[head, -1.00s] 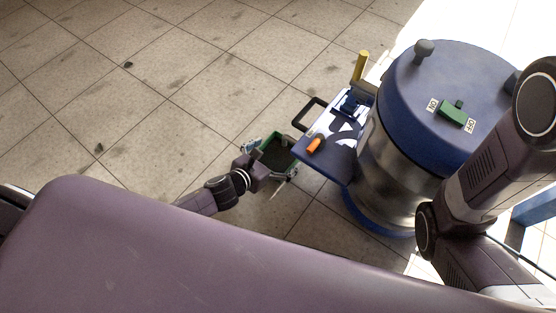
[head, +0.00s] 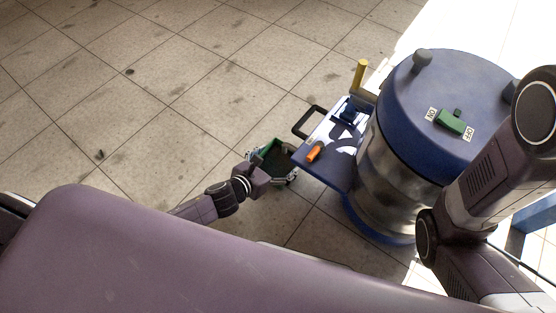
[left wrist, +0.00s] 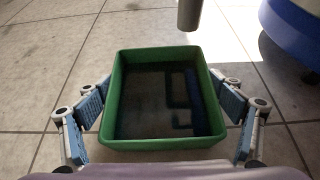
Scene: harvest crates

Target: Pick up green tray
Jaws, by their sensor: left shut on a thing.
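The green tray (head: 257,158) is an open rectangular box with a dark inside. In the head view it is left of the blue cart top. It fills the middle of the left wrist view, where its green rim (left wrist: 115,95) shows clearly. My left gripper (head: 272,167) is shut on the tray, with its grey and blue-padded fingers (left wrist: 165,112) along the left and right sides. Whether the tray's underside touches anything is hidden. My right arm shows at the right of the head view, but its gripper is out of view.
A blue cart shelf (head: 325,171) with a black handle (head: 305,120) and an orange object (head: 314,153) is just right of the tray. A large metal drum with a blue lid (head: 445,95) stands beside it. Tiled floor (head: 150,90) is open to the left.

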